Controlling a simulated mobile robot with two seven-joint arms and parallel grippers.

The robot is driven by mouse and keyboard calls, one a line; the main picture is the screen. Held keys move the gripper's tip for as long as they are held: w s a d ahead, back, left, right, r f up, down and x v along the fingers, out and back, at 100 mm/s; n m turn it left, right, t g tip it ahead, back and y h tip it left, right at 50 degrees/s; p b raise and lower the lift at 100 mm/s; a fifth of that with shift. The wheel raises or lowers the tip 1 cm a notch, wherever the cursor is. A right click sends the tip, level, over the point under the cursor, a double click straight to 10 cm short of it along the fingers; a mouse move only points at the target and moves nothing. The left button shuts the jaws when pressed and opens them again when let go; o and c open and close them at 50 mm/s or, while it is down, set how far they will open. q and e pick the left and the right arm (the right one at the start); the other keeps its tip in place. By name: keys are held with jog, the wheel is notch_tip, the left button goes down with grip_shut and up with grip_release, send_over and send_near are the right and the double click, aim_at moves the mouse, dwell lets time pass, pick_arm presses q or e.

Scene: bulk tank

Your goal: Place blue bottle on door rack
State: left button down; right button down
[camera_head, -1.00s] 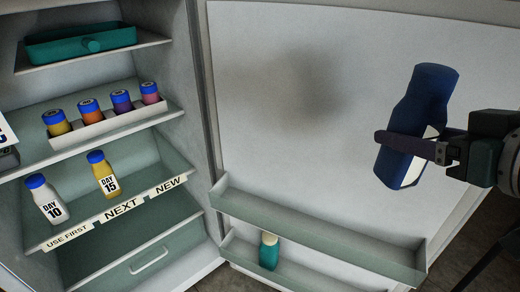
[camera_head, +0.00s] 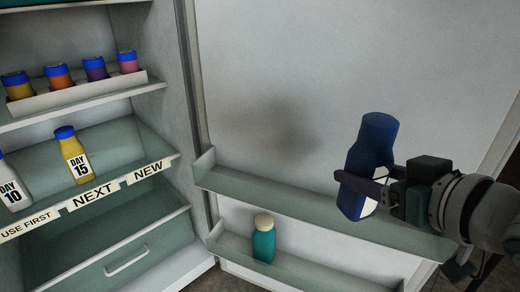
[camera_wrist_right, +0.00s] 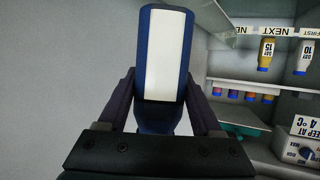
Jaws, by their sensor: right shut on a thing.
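The blue bottle (camera_head: 372,150) is held nearly upright, slightly tilted, by my right gripper (camera_head: 362,185), which is shut around its lower part. In the head view it appears in front of the upper door rack (camera_head: 300,205), with its base overlapping the rack's right half; I cannot tell how far apart they are. In the right wrist view the blue bottle (camera_wrist_right: 140,60) shows a white label strip between the two fingers. The lower door rack (camera_head: 310,275) holds a teal bottle (camera_head: 264,245) with a cream cap. My left gripper is not in view.
The open fridge stands at the left. Its shelves hold a white tray (camera_head: 80,95) of several small jars, a yellow DAY 15 bottle (camera_head: 73,158) and a white DAY 10 bottle (camera_head: 10,188). The upper door rack looks empty.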

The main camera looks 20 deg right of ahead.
jog(key=w+b, duration=0.2)
jog(key=w, duration=0.6)
jog(key=shift+s+f+b, duration=0.1)
jog(key=shift+f+b, duration=1.95)
jog(key=shift+f, duration=1.45)
jog(key=shift+f, duration=0.15)
jog(key=shift+c, duration=1.7)
grip_release()
